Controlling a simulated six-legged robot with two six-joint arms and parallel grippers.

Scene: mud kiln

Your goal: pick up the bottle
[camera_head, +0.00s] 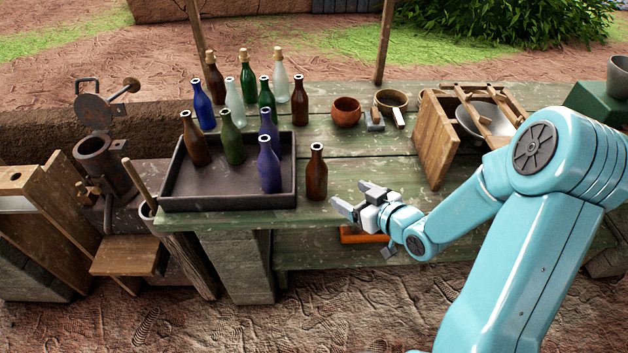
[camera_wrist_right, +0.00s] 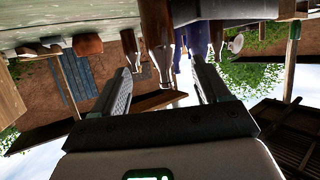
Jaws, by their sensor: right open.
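A brown bottle (camera_head: 316,175) stands upright on the green table, just right of the black tray. My right gripper (camera_head: 350,196) is open and empty, to the right of this bottle and apart from it, near the table's front edge. In the right wrist view, which is upside down, a brown bottle (camera_wrist_right: 157,40) appears ahead, between the open fingers (camera_wrist_right: 163,66). My left gripper is not in view.
The black tray (camera_head: 225,199) holds several brown, green and blue bottles. More bottles stand behind it, including a brown one (camera_head: 300,103). A clay pot (camera_head: 346,111) and a wooden crate (camera_head: 434,140) are farther right. The table between bottle and crate is mostly clear.

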